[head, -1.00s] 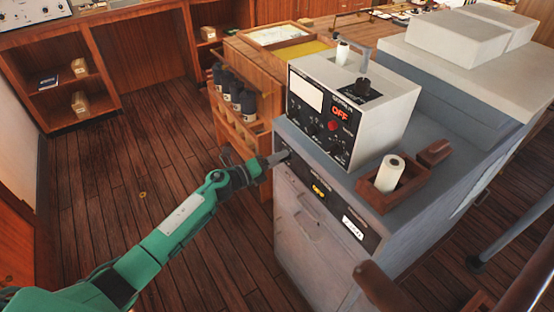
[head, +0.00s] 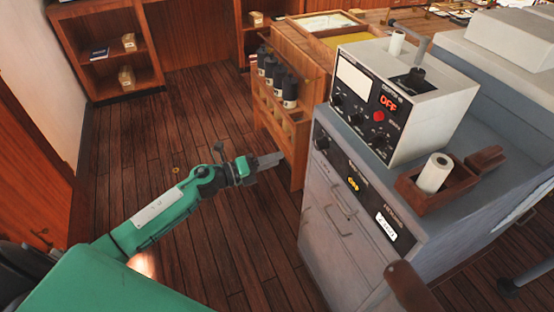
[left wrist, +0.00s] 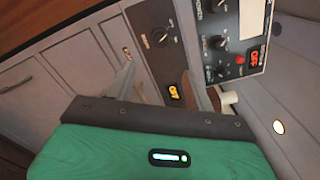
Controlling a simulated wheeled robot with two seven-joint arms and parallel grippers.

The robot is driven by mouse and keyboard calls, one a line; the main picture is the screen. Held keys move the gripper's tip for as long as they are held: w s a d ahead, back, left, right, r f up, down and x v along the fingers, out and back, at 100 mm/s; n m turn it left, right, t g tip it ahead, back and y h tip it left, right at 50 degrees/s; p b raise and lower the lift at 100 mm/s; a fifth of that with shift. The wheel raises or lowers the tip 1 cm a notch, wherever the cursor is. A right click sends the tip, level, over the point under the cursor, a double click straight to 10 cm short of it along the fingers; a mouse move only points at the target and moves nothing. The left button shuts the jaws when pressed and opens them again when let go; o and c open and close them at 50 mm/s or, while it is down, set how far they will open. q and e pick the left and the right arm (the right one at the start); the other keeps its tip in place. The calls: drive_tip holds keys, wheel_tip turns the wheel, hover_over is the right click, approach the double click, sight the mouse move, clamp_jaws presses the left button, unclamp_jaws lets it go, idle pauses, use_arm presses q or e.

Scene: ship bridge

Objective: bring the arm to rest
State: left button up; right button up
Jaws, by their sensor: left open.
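My left arm is green and comes in from the lower left of the head view. Its left gripper (head: 270,160) is open and empty, over the wooden floor to the left of the grey cabinet (head: 330,215), apart from it. In the left wrist view, a grey finger of this gripper (left wrist: 122,80) shows in front of the cabinet's drawer fronts (left wrist: 75,65). My right gripper is not in view.
On the cabinet stand a white console (head: 430,115) marked OFF and a wooden box (head: 410,192) holding a white roll (head: 434,173). A wooden rack (head: 290,120) with several dark bottles stands behind the gripper.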

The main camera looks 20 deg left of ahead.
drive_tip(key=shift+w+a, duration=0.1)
